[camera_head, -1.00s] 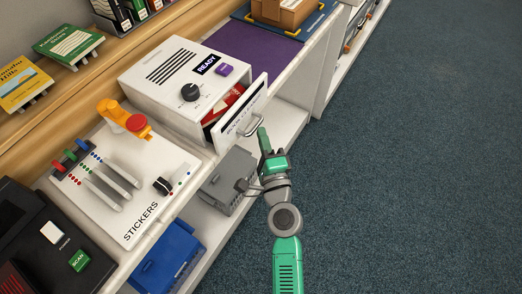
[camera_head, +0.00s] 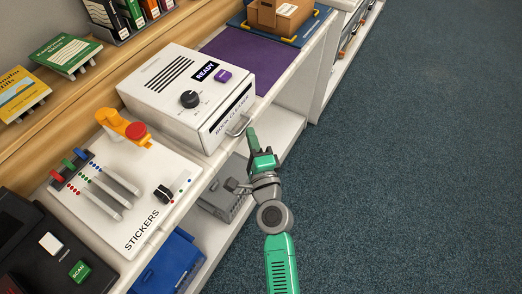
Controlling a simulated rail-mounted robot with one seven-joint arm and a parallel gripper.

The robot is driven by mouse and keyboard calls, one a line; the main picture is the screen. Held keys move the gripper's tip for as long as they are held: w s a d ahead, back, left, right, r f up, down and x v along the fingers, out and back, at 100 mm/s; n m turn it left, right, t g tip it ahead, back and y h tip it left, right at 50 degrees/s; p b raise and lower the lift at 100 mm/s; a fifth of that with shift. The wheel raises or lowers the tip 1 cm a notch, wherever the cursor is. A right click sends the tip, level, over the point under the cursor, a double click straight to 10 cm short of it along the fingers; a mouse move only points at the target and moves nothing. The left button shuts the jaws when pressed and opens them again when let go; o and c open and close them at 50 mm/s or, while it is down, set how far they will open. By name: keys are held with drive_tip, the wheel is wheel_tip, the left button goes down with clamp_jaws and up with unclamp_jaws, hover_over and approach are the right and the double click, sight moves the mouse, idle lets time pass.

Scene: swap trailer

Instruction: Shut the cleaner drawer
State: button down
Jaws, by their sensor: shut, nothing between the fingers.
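The book cleaner (camera_head: 175,105) is a white box on the counter with a dial, a purple button and a READY display. Its drawer front (camera_head: 232,113), labelled BOOK CLEANER, now sits flush or nearly flush with the box. The inside of the drawer is hidden. The grey drawer handle (camera_head: 239,126) sticks out at the front. My gripper (camera_head: 252,138) is green, shut and empty. Its tip is just to the right of and below the handle, close to it. I cannot tell whether they touch.
A sticker panel (camera_head: 150,190) with sliders and an orange dispenser (camera_head: 122,128) stands left of the cleaner. A grey box (camera_head: 225,195) and a blue bin (camera_head: 172,262) are on the shelf below. A purple mat (camera_head: 245,55) lies behind. The carpet (camera_head: 420,150) on the right is clear.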

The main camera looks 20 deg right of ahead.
drive_tip(key=s+f+b, duration=0.1)
drive_tip(key=s+f, duration=0.1)
drive_tip(key=s, duration=1.1)
drive_tip(key=shift+d+b, duration=0.4)
drive_tip(key=shift+d, duration=0.05)
drive_tip(key=w+a+r+n+t+y, duration=0.1)
drive_tip(key=a+r+n+y, duration=0.1)
drive_tip(key=a+r+n, duration=0.6)
drive_tip(key=w+a+r+n+t+y, duration=0.1)
drive_tip(key=r+n+y, duration=0.15)
drive_tip(key=r, duration=0.95)
drive_tip(key=w+a+r+n+t+y, duration=0.1)
drive_tip(key=a+r+n, duration=0.45)
drive_tip(key=r, duration=0.45)
drive_tip(key=s+a+r+n+t+h+p, duration=0.1)
drive_tip(key=s+r+n+t, duration=0.2)
drive_tip(key=r, duration=0.5)
drive_tip(key=s+a+r+n+h+p, duration=0.1)
drive_tip(key=s+r+n+h, duration=0.1)
drive_tip(key=s+r, duration=0.55)
wheel_tip(320, 180, up, 18)
drive_tip(key=w+p, duration=0.2)
drive_tip(key=p, duration=1.5)
drive_tip(key=shift+w+a, duration=0.15)
drive_tip(key=shift+a, duration=0.05)
